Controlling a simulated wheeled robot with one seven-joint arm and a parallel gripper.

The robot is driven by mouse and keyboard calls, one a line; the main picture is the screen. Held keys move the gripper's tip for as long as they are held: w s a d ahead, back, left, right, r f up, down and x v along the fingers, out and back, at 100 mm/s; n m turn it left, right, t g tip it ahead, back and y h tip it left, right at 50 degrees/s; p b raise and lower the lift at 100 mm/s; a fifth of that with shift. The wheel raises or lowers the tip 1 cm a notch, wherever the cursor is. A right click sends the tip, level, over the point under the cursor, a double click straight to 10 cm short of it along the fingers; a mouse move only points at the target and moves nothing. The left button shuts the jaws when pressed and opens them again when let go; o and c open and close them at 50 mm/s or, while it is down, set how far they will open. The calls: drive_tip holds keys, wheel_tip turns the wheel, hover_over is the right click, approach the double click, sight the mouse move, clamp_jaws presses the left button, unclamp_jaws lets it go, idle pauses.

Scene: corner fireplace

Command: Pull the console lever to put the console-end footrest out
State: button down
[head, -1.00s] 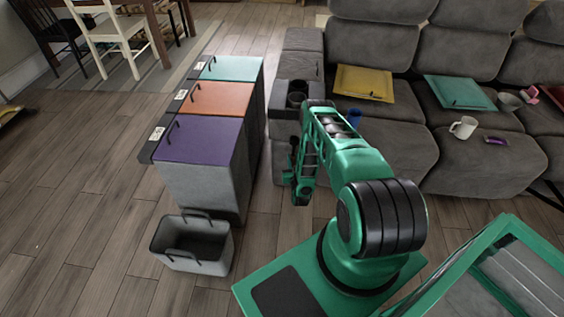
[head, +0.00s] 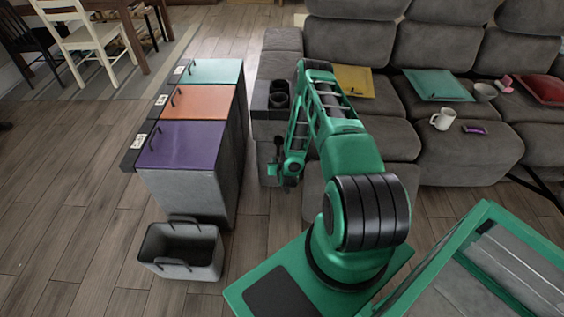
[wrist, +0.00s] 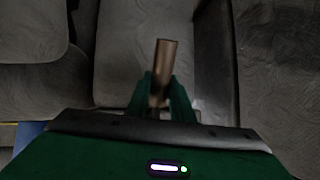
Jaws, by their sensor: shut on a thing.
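My gripper (head: 277,168) is low beside the console (head: 272,125) at the left end of the grey sofa. The wrist view shows its two fingers (wrist: 161,88) shut on a bronze bar, the console lever (wrist: 166,60), whose end sticks out past the fingertips. In the head view my arm and gripper hide the lever. A grey padded panel (head: 318,186) shows low in front of the console-end seat, partly behind my arm. I cannot tell whether it is the footrest, or how far out it is.
A grey cabinet with a purple lid (head: 180,145) and an open grey bin (head: 158,240) stand on the left, with floor between cabinet and console. A yellow panel (head: 355,80), a teal panel (head: 440,86) and a white mug (head: 444,118) lie on the seats.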

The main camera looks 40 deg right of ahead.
drive_tip(key=shift+d, duration=0.1)
idle(0.3)
drive_tip(key=c, duration=1.6)
unclamp_jaws()
drive_tip(key=shift+o, duration=0.2)
drive_tip(key=shift+s+r, duration=0.1)
drive_tip(key=shift+s+a+r, duration=0.1)
drive_tip(key=shift+s+a, duration=0.15)
drive_tip(key=v, duration=1)
drive_tip(key=shift+s, duration=0.1)
